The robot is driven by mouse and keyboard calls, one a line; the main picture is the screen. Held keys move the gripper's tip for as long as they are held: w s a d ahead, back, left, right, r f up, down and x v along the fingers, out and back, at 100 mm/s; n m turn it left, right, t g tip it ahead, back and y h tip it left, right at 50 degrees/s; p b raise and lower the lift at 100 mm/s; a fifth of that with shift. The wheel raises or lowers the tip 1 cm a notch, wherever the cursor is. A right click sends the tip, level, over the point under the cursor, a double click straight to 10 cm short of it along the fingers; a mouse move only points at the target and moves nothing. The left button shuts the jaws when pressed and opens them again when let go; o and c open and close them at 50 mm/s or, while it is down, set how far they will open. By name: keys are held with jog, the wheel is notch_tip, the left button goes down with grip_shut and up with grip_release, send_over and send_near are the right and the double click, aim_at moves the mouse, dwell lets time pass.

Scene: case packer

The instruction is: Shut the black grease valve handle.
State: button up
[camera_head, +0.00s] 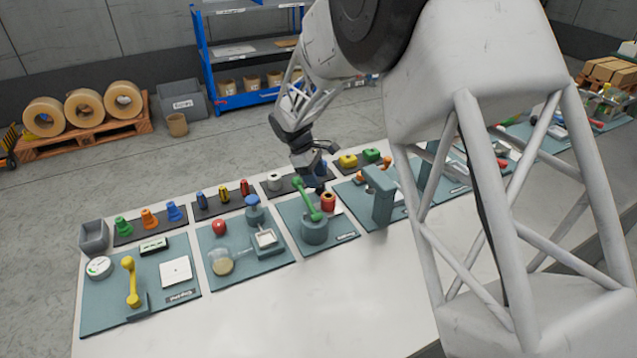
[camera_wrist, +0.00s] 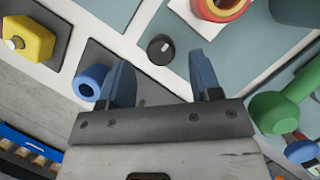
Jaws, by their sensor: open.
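A small round black knob (camera_wrist: 160,49) with a white mark lies in the wrist view, on a teal panel near its pale edge. It is the only black handle-like part I see there, and I take it for the grease valve handle. My gripper (camera_wrist: 158,61) is open, with one blue finger on each side of the knob in the picture. I cannot tell how far above the knob the fingertips are, and no contact shows. In the head view my gripper (camera_head: 317,174) points down over the back of a teal station, and the knob cannot be made out there.
A green lever (camera_head: 306,196) stands on a grey cylinder (camera_head: 314,231) near my gripper; it also shows in the wrist view (camera_wrist: 282,105). A red spool (camera_head: 328,202) is beside it. A blue ring (camera_wrist: 90,82) and a yellow block (camera_wrist: 28,40) lie left in the wrist view.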

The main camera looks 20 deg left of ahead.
jog(key=shift+v, duration=1.9)
jog(key=s+d+r+m+y, duration=0.1)
jog(key=s+d+r+m, duration=0.25)
jog(key=d+r, duration=0.45)
jog(key=s+d+r+m+y, duration=0.1)
jog(key=s+d+r+m, duration=0.3)
jog(key=d, duration=0.8)
jog(key=s+d+r+m+y, duration=0.15)
jog(key=s+d+r, duration=0.35)
jog(key=d, duration=0.6)
jog(key=s+d+m+t, duration=0.1)
jog(key=s+d+m, duration=0.2)
jog(key=s+d, duration=0.2)
jog(key=s+d+m, duration=0.3)
jog(key=s+d, duration=0.3)
jog(key=s, duration=0.6)
jog(key=s+d+m+t, duration=0.1)
jog(key=s+d+m, duration=0.2)
jog(key=s, duration=0.6)
jog(key=shift+d+t+y, duration=0.3)
jog(key=shift+d+y, duration=0.15)
jog(key=shift+d, duration=0.75)
